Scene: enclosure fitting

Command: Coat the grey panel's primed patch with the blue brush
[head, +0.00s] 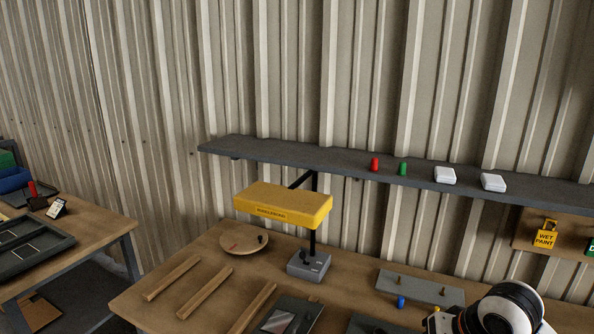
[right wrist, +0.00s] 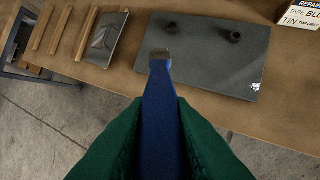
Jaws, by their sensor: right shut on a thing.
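The blue brush (right wrist: 160,110) is between the green fingers of my right gripper (right wrist: 160,135) in the right wrist view, its narrow metal-banded tip pointing away from me. My right gripper is shut on it. A grey panel (right wrist: 94,58) with a lighter patch (right wrist: 104,33) lies on the bench to the left of the tip. The panel also shows at the bottom of the head view (head: 302,312), partly cut off, with its pale patch. The brush tip appears apart from the panel. My left gripper is in neither view.
A larger grey plate (right wrist: 205,70) with two dark knobs lies beside the panel. Wooden strips (head: 205,293) lie to its left. A yellow lamp (head: 283,205) stands on a grey base behind. A shelf (head: 300,158) runs along the wall above the bench. A lettered box (right wrist: 300,14) sits at right.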

